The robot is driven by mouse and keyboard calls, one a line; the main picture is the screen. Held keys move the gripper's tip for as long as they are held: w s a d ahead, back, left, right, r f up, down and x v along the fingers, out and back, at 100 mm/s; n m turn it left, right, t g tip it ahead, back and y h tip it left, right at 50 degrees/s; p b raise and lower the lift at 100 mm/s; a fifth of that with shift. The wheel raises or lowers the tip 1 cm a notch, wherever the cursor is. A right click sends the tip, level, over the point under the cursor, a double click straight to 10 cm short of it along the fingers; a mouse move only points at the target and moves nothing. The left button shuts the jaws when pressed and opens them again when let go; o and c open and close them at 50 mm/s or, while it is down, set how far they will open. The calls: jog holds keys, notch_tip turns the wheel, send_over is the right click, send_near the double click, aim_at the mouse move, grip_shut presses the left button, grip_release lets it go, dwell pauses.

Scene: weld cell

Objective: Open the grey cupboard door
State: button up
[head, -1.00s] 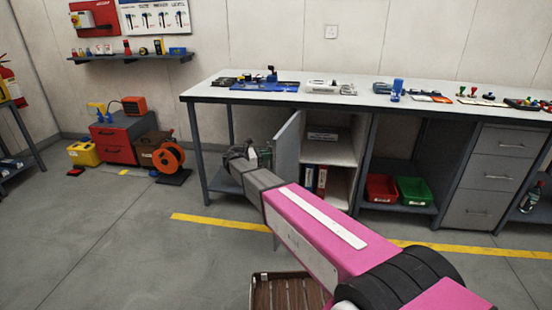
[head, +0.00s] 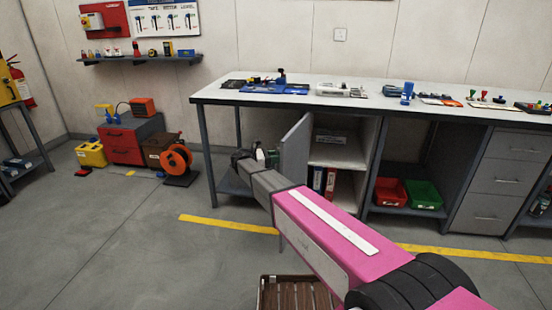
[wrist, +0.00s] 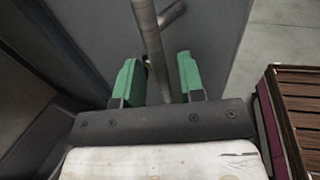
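The grey cupboard door (head: 295,150) stands well open under the workbench in the head view, swung out on the cupboard's left side. Its face fills much of the wrist view (wrist: 100,40). A round grey bar handle (wrist: 151,35) runs between the two green fingertips of my gripper (wrist: 158,80). Gaps show between the bar and both fingers, so the gripper is open around the handle and not clamped on it. In the head view my gripper (head: 262,157) is at the left of the door, partly hidden by my wrist.
The open cupboard shows a shelf (head: 338,155) with binders below. Red (head: 389,192) and green (head: 423,195) bins sit to its right. A slatted wooden crate or pallet (head: 295,292) is on the floor in front. Floor to the left is clear up to the orange reel (head: 177,160).

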jog(key=v, duration=1)
jog(key=shift+a, duration=0.35)
jog(key=shift+s, duration=0.15)
